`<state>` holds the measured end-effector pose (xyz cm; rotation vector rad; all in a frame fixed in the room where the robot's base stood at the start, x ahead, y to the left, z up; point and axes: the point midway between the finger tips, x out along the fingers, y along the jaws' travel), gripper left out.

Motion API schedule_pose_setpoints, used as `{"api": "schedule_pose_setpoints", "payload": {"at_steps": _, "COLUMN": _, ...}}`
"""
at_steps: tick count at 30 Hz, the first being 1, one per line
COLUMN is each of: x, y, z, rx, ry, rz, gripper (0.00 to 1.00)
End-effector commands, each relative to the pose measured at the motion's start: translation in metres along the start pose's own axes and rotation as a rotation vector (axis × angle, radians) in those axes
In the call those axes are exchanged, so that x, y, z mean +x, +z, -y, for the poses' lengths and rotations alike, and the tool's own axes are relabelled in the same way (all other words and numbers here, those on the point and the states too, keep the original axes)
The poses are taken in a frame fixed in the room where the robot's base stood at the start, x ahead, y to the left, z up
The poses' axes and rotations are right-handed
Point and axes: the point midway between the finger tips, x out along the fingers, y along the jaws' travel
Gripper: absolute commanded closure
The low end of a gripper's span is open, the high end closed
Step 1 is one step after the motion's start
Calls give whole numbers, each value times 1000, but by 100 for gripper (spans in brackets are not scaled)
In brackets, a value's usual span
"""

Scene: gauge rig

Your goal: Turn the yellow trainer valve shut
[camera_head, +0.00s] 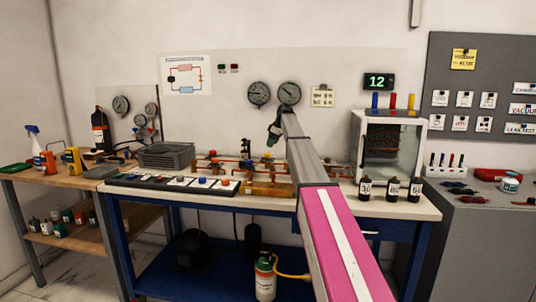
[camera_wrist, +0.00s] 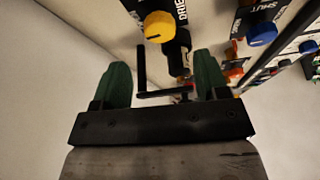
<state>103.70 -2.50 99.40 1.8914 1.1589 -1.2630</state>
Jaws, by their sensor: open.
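A round yellow knob (camera_wrist: 159,26) with a dark mark on its face shows in the wrist view, beside a black label reading "DRIE…". I take it for the yellow trainer valve. My gripper (camera_wrist: 162,78) has two green fingers spread apart with nothing held between them. The knob appears beyond the fingertips, roughly in line with the gap, and apart from them. In the head view my gripper (camera_head: 273,134) hangs over the back of the blue-framed bench, in front of the wall panel. I cannot pick out the yellow knob there.
A blue knob (camera_wrist: 262,34) sits beside a "SHUT" label in the wrist view. Copper pipework (camera_head: 268,189) runs along the bench beneath my gripper. Two gauges, one of them here (camera_head: 259,94), are on the panel behind. A glass-fronted cabinet (camera_head: 388,150) stands right, with black bottles before it.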

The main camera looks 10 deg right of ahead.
Motion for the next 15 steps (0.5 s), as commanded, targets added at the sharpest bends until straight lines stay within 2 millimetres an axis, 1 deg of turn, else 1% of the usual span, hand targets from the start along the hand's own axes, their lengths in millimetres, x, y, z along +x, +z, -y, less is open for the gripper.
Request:
{"api": "schedule_pose_setpoints", "payload": {"at_steps": 1, "x": 11, "y": 0, "z": 0, "rx": 0, "ry": -2, "rz": 1, "gripper": 32}}
{"api": "schedule_pose_setpoints", "payload": {"at_steps": 3, "x": 23, "y": 1, "z": 0, "rx": 1, "ry": -2, "rz": 1, "gripper": 32}}
{"api": "schedule_pose_setpoints", "payload": {"at_steps": 9, "x": 55, "y": 1, "z": 0, "rx": 1, "ry": -2, "rz": 1, "gripper": 32}}
{"api": "schedule_pose_setpoints", "payload": {"at_steps": 12, "x": 64, "y": 0, "z": 0, "rx": 0, "ry": 0, "rz": 1, "gripper": 32}}
{"api": "schedule_pose_setpoints", "payload": {"at_steps": 15, "x": 67, "y": 0, "z": 0, "rx": 0, "ry": 0, "rz": 0, "gripper": 32}}
